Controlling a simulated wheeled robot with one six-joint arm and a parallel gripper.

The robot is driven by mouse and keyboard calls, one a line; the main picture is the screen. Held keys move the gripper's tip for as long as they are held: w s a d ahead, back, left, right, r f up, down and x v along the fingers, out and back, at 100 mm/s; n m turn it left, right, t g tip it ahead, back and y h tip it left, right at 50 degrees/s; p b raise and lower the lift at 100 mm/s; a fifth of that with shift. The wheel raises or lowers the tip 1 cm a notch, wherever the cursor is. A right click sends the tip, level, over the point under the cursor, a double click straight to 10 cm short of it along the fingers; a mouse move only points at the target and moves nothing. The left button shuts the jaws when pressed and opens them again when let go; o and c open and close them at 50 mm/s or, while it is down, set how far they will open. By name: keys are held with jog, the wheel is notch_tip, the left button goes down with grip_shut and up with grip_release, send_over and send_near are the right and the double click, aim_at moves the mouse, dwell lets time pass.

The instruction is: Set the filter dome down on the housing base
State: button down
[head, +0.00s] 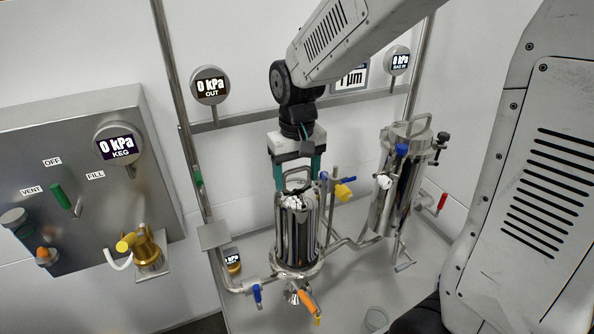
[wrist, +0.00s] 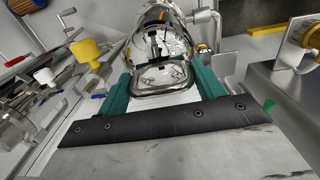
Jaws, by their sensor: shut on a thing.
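The filter dome (head: 297,228) is a tall, shiny metal cylinder with a loop handle on top. It stands upright under my gripper (head: 297,183) in the head view. The green fingers are shut on the handle. In the wrist view the dome (wrist: 160,38) is ahead of my gripper (wrist: 165,82), with the handle between the fingers. The housing base (head: 298,270) is a round metal flange on pipework directly below the dome. The dome's lower edge is at or very close to the flange; I cannot tell whether they touch. The base is mostly hidden in the wrist view.
A second metal housing (head: 397,185) with a handle and valves stands close on the right. A yellow-capped valve (head: 343,191) is beside the dome. A grey keg panel (head: 85,185) is on the left. Blue (head: 257,293) and orange (head: 308,302) valve handles sit below the base.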

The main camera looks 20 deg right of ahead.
jog(key=shift+f, duration=0.85)
jog(key=shift+c, duration=0.8)
grip_release()
jog(key=shift+r, duration=3.5)
